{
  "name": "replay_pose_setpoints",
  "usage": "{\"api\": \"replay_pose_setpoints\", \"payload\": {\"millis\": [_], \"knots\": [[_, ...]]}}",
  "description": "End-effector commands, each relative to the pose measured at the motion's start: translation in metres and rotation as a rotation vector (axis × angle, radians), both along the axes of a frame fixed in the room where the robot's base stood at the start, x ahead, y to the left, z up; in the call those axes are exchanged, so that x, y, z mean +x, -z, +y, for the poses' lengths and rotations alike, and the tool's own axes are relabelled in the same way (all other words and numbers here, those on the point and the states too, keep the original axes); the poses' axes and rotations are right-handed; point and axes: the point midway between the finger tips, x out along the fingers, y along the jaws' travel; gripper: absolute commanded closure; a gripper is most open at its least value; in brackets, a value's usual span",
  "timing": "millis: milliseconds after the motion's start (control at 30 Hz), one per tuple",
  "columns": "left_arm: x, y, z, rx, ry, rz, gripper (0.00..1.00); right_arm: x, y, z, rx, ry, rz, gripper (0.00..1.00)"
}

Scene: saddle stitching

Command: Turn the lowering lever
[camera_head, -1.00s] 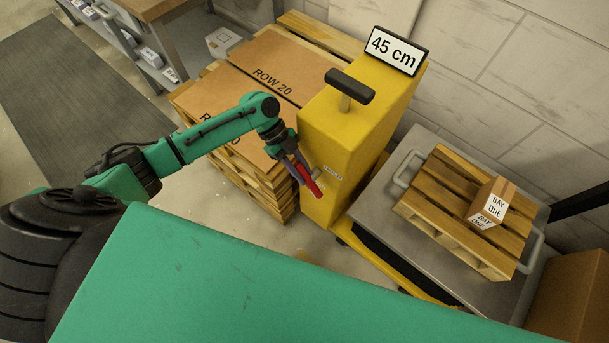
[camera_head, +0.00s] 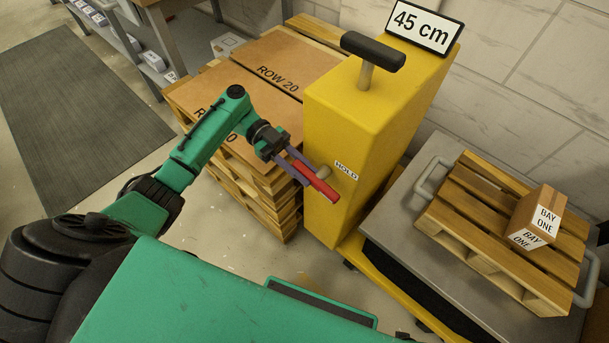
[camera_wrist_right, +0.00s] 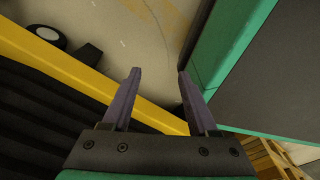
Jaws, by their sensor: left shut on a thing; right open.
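A red lowering lever (camera_head: 321,186) sticks out from the side of the yellow lift column (camera_head: 365,130), just below a small white label reading HOLD (camera_head: 346,170). It slants down to the right. My left gripper (camera_head: 303,172) is shut on the lever, with its fingers around the upper left part. The lever's pivot is partly hidden. In the right wrist view my right gripper (camera_wrist_right: 158,82) is open and empty, above the floor and the lift's yellow frame (camera_wrist_right: 90,85). It does not show in the head view.
A sign (camera_head: 424,26) on the column reads 45 cm, beside a black T-handle (camera_head: 372,50). A grey platform (camera_head: 395,225) carries a wooden pallet (camera_head: 480,243) and a carton marked BAY ONE (camera_head: 536,218). Stacked cartons on pallets (camera_head: 265,75) stand left of the column.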

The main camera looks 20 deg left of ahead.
Motion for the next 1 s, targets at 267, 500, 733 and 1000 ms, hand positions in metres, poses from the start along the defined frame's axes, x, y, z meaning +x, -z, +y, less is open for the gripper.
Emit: {"api": "replay_pose_setpoints", "payload": {"millis": [267,500,733,1000], "knots": [[0.0003,0.0017,0.0007,-0.023,-0.002,0.011,1.00,0.0120,-0.0021,0.0033,0.002,0.006,-0.002,0.40],[0.0001,0.0017,0.0007,-0.021,-0.002,0.011,1.00,0.0120,-0.0023,0.0035,0.003,0.007,-0.002,0.40],[-0.0001,0.0017,0.0005,-0.021,-0.001,0.011,0.43,0.0118,-0.0023,0.0033,0.002,0.007,-0.002,0.40],[0.0005,0.0011,-0.0014,-0.022,-0.001,0.011,0.43,0.0116,-0.0021,0.0023,0.001,0.007,-0.002,0.40]]}}
